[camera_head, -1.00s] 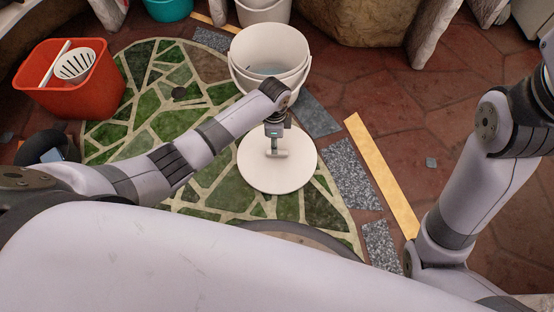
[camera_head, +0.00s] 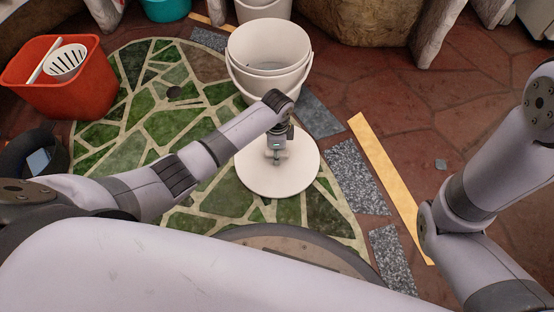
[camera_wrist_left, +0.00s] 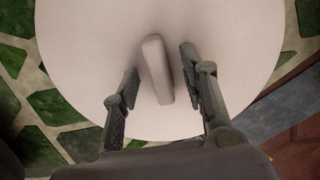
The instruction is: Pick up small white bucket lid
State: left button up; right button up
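The small white bucket lid (camera_head: 262,182) is a round white disc lying on the green mosaic. It fills most of the left wrist view (camera_wrist_left: 85,50), with a raised bar handle (camera_wrist_left: 157,70) at its middle. My left gripper (camera_head: 275,155) is over the middle of the lid, pointing down. In the left wrist view its two fingers (camera_wrist_left: 160,95) are apart, one on each side of the handle, with gaps visible. Whether the fingertips reach down beside the handle is hard to tell. My right arm shows at the right edge of the head view, but its gripper is out of view.
White buckets (camera_head: 268,60), one inside another, stand just behind the lid. A red bucket (camera_head: 62,95) with a white strainer stands at the left. A yellow strip (camera_head: 385,180) and grey speckled tiles (camera_head: 358,178) lie right of the lid.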

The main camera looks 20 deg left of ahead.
pick_arm(q)
grip_shut()
dwell(0.5)
